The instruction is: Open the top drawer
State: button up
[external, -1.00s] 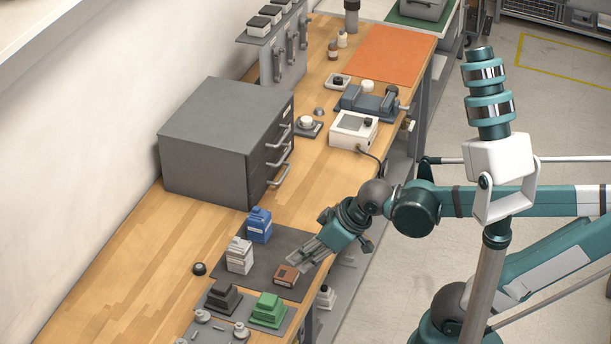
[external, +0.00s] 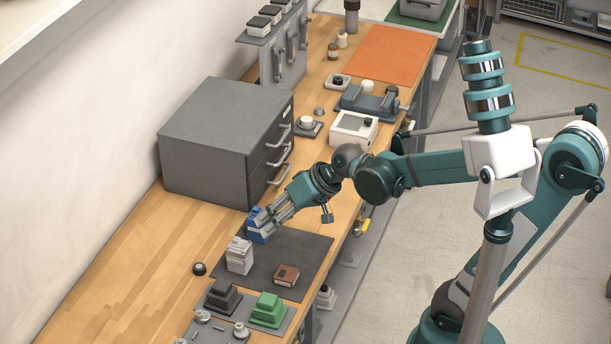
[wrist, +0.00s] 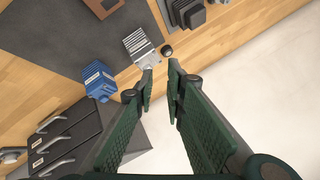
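The grey drawer cabinet (external: 205,145) stands on the wooden bench against the wall, with several drawers facing right. The top drawer's handle (external: 280,137) is the uppermost of the handles, and the drawers look shut. In the wrist view the drawer fronts (wrist: 65,140) show at the lower left. My gripper (external: 256,226) is in front of and below the cabinet in the external view, above the blue box (wrist: 99,80). In the wrist view my gripper's fingers (wrist: 161,68) are apart with nothing between them.
A white box (external: 239,256) and a small brown box (external: 286,275) are on the dark mat (external: 305,245). Black and green stepped blocks (external: 269,310) stand nearer the front. A white device (external: 352,130) sits right of the cabinet. Bare bench lies left of the mat.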

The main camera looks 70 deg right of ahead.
jog(key=w+d+m+t, duration=0.25)
jog(key=w+d, duration=0.35)
jog(key=d, duration=0.3)
jog(key=m+t+h+p, duration=0.25)
jog(key=m+t, duration=0.25)
jog(key=m, duration=0.5)
send_near(284, 135)
jog(key=w+f, duration=0.1)
jog(key=w, duration=0.1)
jog(key=shift+w+d+f+n+y, duration=0.1)
jog(key=shift+w+d+n+y, duration=0.05)
jog(key=shift+d+n+y, duration=0.15)
jog(key=shift+w+a, duration=0.1)
jog(key=shift+w, duration=0.05)
jog(key=shift+b+x, duration=0.35)
jog(key=shift+x, duration=3.4)
grip_shut()
